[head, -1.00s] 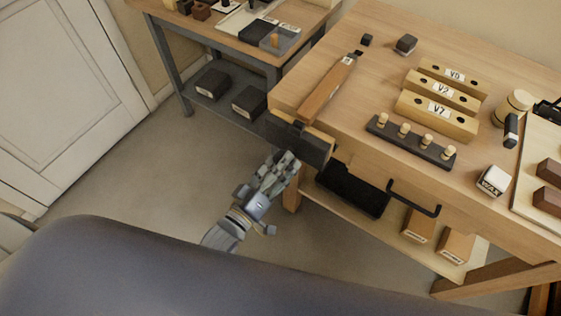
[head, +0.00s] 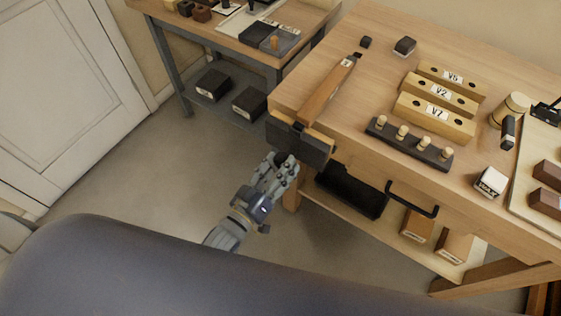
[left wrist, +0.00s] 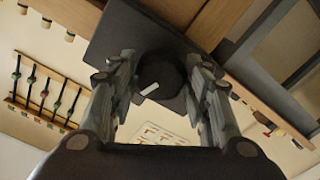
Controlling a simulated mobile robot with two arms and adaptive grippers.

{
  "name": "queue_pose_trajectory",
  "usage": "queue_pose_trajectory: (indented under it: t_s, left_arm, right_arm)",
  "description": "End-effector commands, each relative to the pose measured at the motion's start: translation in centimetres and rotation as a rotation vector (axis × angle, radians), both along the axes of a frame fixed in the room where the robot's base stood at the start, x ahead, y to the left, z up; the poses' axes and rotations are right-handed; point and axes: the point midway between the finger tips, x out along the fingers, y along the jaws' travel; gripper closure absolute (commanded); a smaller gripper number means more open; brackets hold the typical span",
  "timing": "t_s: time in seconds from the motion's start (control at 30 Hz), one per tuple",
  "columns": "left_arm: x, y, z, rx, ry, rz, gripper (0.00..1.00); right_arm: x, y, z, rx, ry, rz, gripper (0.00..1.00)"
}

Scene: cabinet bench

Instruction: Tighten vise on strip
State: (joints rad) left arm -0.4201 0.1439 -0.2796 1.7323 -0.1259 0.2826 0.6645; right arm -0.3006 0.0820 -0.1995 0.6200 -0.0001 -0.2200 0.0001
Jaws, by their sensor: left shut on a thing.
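The vise (head: 312,148) is a dark block at the bench's left front corner, with a pale wooden lining behind it. A brown wooden strip (head: 325,95) with a small white label runs back from the vise over the bench top; I cannot tell how tightly the jaws meet it. My left gripper (head: 283,164) is at the front of the vise. In the left wrist view its fingers (left wrist: 160,92) are around a dark round knob (left wrist: 158,75) with a white mark, against the dark vise plate (left wrist: 118,38). My right gripper is out of view.
The bench top (head: 385,60) carries wooden blocks (head: 437,110) with labels, a dark peg rack (head: 408,143), a mallet (head: 514,110) and a wax block (head: 489,181). A black drawer handle (head: 412,199) juts from the front. The floor (head: 130,190) left of my gripper is clear.

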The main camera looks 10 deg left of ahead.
Motion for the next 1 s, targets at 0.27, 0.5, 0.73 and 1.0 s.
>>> queue_pose_trajectory:
  t_s: [0.27,0.5,0.73,1.0]
  left_arm:
    - [0.04,0.05,0.03,0.012,-0.005,0.0,0.76]
    - [0.12,0.03,0.16,0.234,-0.086,0.002,0.76]
    - [0.16,0.03,0.04,0.34,-0.125,0.001,0.76]
    - [0.18,0.02,0.12,0.38,-0.14,0.002,0.76]
  right_arm:
    - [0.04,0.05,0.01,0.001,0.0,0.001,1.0]
    - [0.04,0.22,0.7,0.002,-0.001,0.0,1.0]
    - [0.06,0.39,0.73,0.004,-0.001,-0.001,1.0]
    - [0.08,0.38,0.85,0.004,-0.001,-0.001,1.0]
